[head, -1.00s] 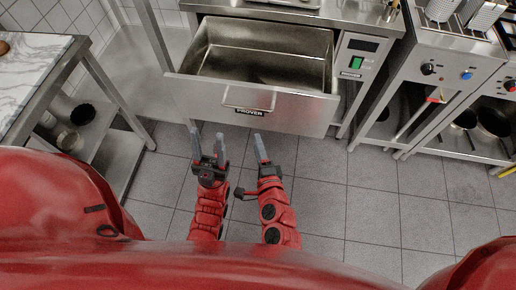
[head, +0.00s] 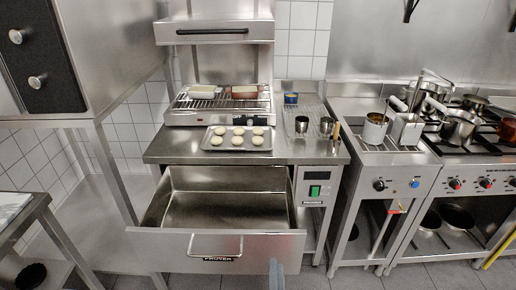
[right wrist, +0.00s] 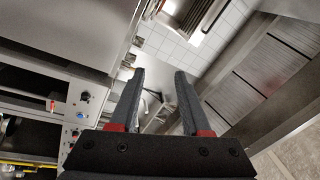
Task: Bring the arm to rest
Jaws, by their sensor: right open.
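My right gripper (right wrist: 160,78) is open and empty in the right wrist view, its two grey fingers apart with nothing between them. In the head view only a grey finger of it (head: 276,274) shows at the bottom edge, in front of the drawer. The rest of my right arm is below the picture. My left gripper does not show now. The steel prover drawer (head: 219,245) is pulled out and looks empty. No gripper is seen holding its handle.
A tray of pale dough pieces (head: 214,138) lies on the counter (head: 180,150), below a grill rack (head: 218,108). Several metal cups stand to its right. A stove with pots (head: 455,130) is at the right. A steel table (head: 30,215) stands at the left.

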